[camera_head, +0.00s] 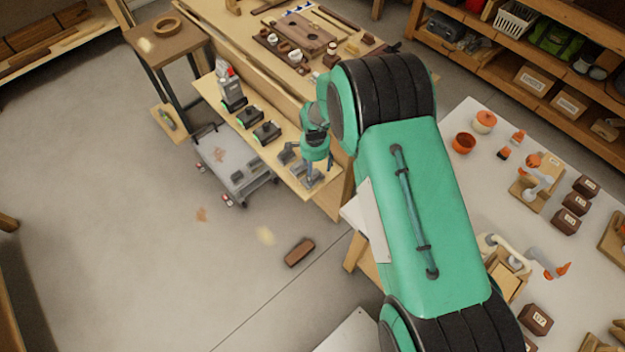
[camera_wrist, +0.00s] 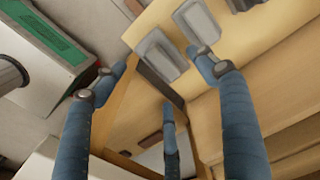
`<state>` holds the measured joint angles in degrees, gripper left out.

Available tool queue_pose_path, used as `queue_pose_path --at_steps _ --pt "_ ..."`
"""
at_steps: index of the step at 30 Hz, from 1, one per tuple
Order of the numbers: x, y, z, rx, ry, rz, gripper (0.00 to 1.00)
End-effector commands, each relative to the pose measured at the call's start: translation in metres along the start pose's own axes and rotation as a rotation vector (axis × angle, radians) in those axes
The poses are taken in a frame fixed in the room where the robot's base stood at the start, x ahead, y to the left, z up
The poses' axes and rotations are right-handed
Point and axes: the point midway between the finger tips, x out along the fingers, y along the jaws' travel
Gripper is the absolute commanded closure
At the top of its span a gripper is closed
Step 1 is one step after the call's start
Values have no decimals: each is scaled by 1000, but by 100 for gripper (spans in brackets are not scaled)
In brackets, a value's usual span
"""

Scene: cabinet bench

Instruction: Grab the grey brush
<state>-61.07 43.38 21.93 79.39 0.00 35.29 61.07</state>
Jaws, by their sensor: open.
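Two small grey blocks lie on the right end of the narrow wooden ledge (camera_head: 287,170). The wrist view shows a grey block (camera_wrist: 158,54) and a second grey block (camera_wrist: 197,20) near the ledge's edge. I cannot tell which, if either, is the grey brush; no bristles show. My gripper (camera_wrist: 160,78) has its blue fingers spread apart with nothing between them. The nearer grey block lies just beyond the fingertips, and the right finger overlaps the second one.
A brown block (camera_head: 299,252) lies on the floor. A white table (camera_head: 480,150) with orange pots is at right. Floor at left is mostly clear.

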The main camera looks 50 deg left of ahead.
Motion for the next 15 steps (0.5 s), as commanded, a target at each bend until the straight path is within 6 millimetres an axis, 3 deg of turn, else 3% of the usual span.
queue_pose_path --at_steps 8,15 --pt "3 1 0 0 0 1 28" --pt "27 3 2 0 -1 2 28"
